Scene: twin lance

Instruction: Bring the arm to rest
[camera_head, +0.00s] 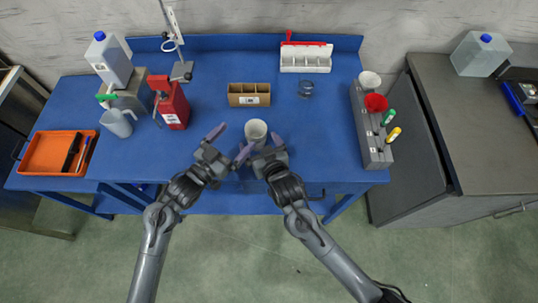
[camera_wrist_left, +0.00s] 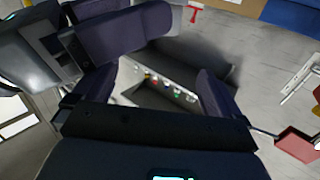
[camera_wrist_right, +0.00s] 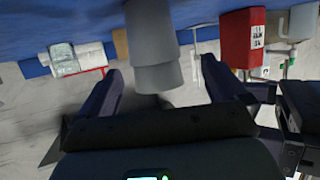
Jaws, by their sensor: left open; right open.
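My left gripper (camera_head: 228,144) is open near the front middle of the blue table, with nothing between its fingers. My right gripper (camera_head: 262,147) is open just beside it, at the front side of a pale grey cup (camera_head: 256,130). The two grippers are close together; whether they touch I cannot tell. In the right wrist view the grey cup (camera_wrist_right: 155,60) shows beyond the open fingers (camera_wrist_right: 160,95). The left wrist view shows the left fingers (camera_wrist_left: 155,90) spread apart.
The blue table (camera_head: 330,150) holds an orange tray (camera_head: 45,152), a red can (camera_head: 172,105), a cardboard box (camera_head: 249,95), a glass (camera_head: 306,89) and a grey rack (camera_head: 366,125) with a red funnel (camera_head: 376,102). A grey cabinet (camera_head: 470,120) stands right. The floor in front is clear.

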